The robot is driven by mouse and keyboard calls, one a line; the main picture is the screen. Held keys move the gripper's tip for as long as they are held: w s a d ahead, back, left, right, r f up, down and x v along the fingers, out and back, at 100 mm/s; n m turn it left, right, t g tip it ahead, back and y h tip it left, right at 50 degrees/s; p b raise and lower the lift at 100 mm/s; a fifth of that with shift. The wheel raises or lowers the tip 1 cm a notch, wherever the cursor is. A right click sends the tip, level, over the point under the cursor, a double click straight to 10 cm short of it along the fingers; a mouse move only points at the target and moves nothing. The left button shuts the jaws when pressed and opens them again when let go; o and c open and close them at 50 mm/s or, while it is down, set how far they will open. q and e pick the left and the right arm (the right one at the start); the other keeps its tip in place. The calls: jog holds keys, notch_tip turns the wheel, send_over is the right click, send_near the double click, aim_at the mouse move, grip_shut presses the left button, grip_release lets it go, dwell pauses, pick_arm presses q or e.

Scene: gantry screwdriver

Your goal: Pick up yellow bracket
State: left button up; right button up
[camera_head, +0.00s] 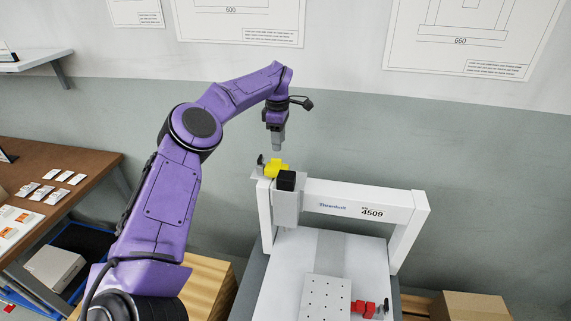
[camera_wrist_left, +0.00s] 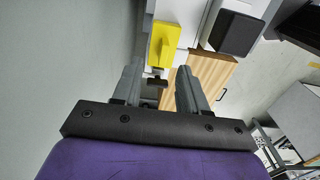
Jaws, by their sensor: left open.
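The yellow bracket (camera_head: 277,168) sits at the top left end of the white gantry, beside a black block (camera_head: 286,180). My left gripper (camera_head: 278,143) points down just above the bracket, apart from it in the head view. In the left wrist view the yellow bracket (camera_wrist_left: 165,43) is ahead of the open jaws (camera_wrist_left: 155,75), slightly right of their middle. Nothing is between the fingers except a small dark part seen beyond them. My right gripper is not in view.
The white gantry (camera_head: 355,200) stands over a table with a perforated plate (camera_head: 325,298) and a red clamp (camera_head: 369,307). A brown table (camera_head: 60,170) with cards is at the left. A wall is close behind the gantry.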

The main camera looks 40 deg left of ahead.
aim_at(276, 160)
pick_arm(q)
jog(key=s+f, duration=0.2)
jog(key=shift+s+a+f+p, duration=0.1)
jog(key=shift+a+f+p, duration=0.1)
jog(key=shift+f+p, duration=0.2)
jog(key=f, duration=0.1)
jog(key=w+f+p, duration=0.1)
jog(key=f, duration=0.3)
jog(key=shift+w+f, duration=0.1)
jog(key=shift+w, duration=0.15)
jog(key=shift+s, duration=0.25)
jog(key=shift+w+d, duration=0.1)
grip_shut()
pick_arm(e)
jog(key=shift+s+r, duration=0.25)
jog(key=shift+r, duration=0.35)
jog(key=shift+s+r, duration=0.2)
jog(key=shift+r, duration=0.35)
